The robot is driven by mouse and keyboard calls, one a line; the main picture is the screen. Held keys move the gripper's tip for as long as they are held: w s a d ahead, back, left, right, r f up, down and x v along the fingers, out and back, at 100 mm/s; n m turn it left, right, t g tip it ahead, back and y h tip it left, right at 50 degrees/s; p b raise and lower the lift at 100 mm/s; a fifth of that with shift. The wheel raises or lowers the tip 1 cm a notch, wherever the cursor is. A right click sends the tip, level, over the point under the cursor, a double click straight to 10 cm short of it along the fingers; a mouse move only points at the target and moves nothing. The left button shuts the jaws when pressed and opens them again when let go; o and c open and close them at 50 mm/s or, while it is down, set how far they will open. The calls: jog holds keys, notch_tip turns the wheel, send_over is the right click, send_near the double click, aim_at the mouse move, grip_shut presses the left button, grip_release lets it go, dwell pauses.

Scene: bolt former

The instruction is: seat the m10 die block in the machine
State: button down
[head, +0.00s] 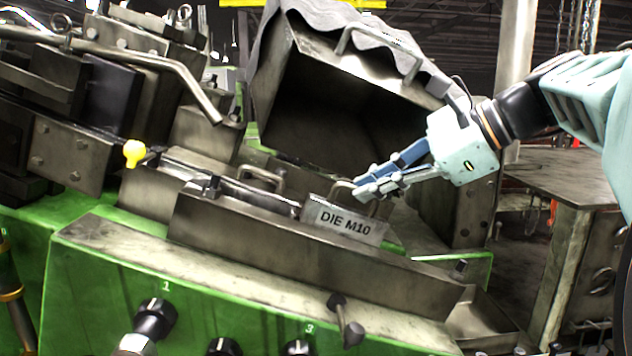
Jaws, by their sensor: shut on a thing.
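The m10 die block (343,219) is a grey metal block with a front plate lettered DIE M10. It sits in or just above the channel behind the long front rail (300,250) of the machine (225,285). A bent handle stands on its top. My gripper (362,191) comes in from the right and is shut on this handle. The block's underside is hidden behind the rail, so I cannot tell whether it touches the bottom of the channel.
A second handle (262,176) stands to the left in the channel. A yellow knob (134,152) is further left. A raised guard box (335,100) opens behind the block. Black numbered knobs (155,318) and a T-handle (346,322) project in front. A metal table (548,180) stands at right.

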aim_at(352, 211)
jog(key=shift+a+f+b, duration=0.35)
jog(key=shift+f+b, duration=0.1)
jog(key=shift+f, duration=0.25)
jog(key=shift+a+f+b, duration=0.3)
jog(key=shift+f+b, duration=0.15)
jog(key=shift+f, duration=0.25)
dwell(1.2)
jog(key=shift+s+a+f, duration=0.1)
jog(key=shift+a+f, duration=0.05)
jog(key=shift+f, duration=0.15)
dwell(0.8)
jog(key=c, duration=1.5)
grip_release()
jog(key=shift+f, duration=0.2)
jog(key=shift+o, duration=0.5)
jog(key=shift+r, duration=0.1)
jog(key=shift+d+r+p, duration=0.2)
jog(key=shift+r+p, duration=0.55)
jog(key=r+p, duration=0.1)
jog(key=d+r+p, duration=0.1)
jog(key=r+p, duration=0.1)
jog(key=d+r+p, duration=0.1)
jog(key=p, duration=0.1)
jog(key=shift+d+r, duration=0.15)
jog(key=shift+r, duration=0.25)
